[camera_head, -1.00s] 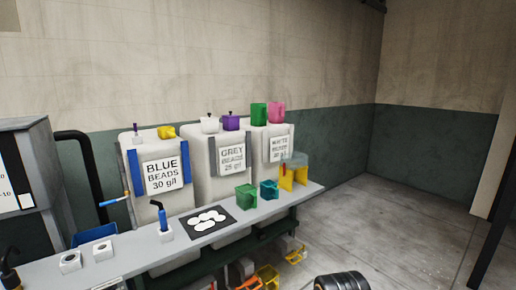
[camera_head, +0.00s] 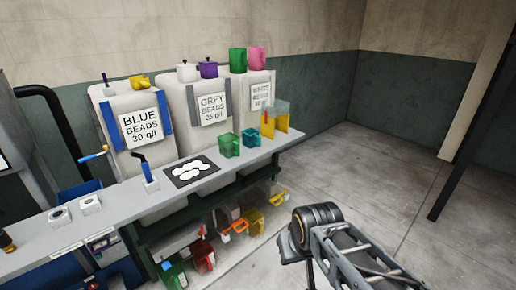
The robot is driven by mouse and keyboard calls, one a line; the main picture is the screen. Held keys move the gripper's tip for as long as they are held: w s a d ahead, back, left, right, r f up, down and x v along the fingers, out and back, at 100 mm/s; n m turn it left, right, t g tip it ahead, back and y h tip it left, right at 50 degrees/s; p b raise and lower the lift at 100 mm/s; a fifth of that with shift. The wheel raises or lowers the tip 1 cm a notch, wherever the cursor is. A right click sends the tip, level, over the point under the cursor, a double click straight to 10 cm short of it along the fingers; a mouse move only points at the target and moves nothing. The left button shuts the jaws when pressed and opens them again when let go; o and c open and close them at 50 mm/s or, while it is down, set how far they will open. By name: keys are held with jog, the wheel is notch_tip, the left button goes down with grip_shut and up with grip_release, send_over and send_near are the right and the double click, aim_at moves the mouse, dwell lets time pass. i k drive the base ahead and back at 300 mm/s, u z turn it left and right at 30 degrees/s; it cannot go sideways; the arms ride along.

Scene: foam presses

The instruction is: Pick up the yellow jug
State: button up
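A small yellow vessel (camera_head: 140,82) lies tilted on top of the bin labelled blue beads. A yellow jug (camera_head: 254,221) stands on the low shelf under the bench, among other coloured jugs. I cannot tell which one is meant. My arm (camera_head: 345,250) reaches in from the bottom right, to the right of the low shelf and apart from both. No gripper fingers can be made out.
The grey bench (camera_head: 110,215) holds a green jug (camera_head: 229,145), a teal jug (camera_head: 250,138), a yellow stand (camera_head: 281,122) and a black mat (camera_head: 173,172) with white discs. Red (camera_head: 203,255) and green (camera_head: 172,273) jugs are on the low shelf. Floor at the right is clear.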

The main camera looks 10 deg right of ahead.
aim_at(256, 220)
jog(key=z, duration=0.2)
jog(key=i, duration=1.75)
jog(key=u, duration=0.25)
